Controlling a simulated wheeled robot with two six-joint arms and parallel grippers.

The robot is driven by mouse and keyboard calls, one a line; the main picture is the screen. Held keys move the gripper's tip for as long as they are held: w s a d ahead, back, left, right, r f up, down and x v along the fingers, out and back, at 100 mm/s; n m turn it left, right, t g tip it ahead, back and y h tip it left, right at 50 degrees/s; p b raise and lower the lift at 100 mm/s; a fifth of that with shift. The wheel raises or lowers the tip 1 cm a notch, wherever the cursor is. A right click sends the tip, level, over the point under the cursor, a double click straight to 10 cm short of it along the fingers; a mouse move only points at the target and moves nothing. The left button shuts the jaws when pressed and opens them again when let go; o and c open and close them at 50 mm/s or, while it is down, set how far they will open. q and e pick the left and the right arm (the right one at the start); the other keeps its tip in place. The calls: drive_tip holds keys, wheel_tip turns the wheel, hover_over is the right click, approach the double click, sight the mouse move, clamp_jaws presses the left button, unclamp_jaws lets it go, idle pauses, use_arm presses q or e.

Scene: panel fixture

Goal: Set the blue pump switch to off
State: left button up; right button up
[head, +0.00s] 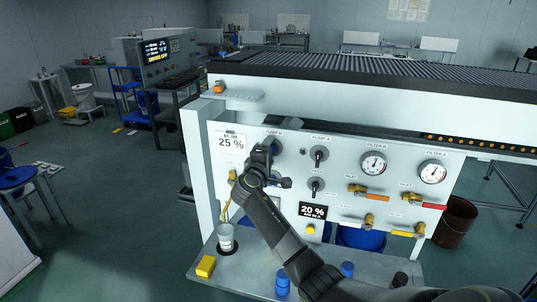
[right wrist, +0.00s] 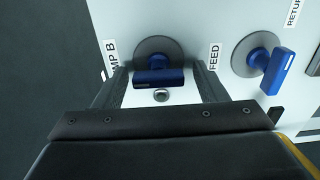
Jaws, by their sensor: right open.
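The blue pump switch (right wrist: 158,78) shows in the right wrist view as a blue bar handle on a grey round base, beside a partly hidden label ending "MP B". The bar lies across the picture, at right angles to the label's text. My right gripper (right wrist: 160,88) is open, with one finger at each end of the bar. I cannot tell whether they touch. In the head view my right gripper (head: 262,156) is at the panel's upper left and hides most of this switch; part of its grey base (head: 277,145) shows. My left gripper is not in view.
A second blue handle (right wrist: 277,72) sits close to the right finger in the wrist view. A cup (head: 226,238) and yellow block (head: 205,266) stand on the shelf below.

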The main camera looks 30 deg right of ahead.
drive_tip(key=b+v, duration=0.5)
drive_tip(key=v, duration=1.2)
drive_tip(key=shift+s, duration=0.2)
drive_tip(key=shift+a, duration=0.1)
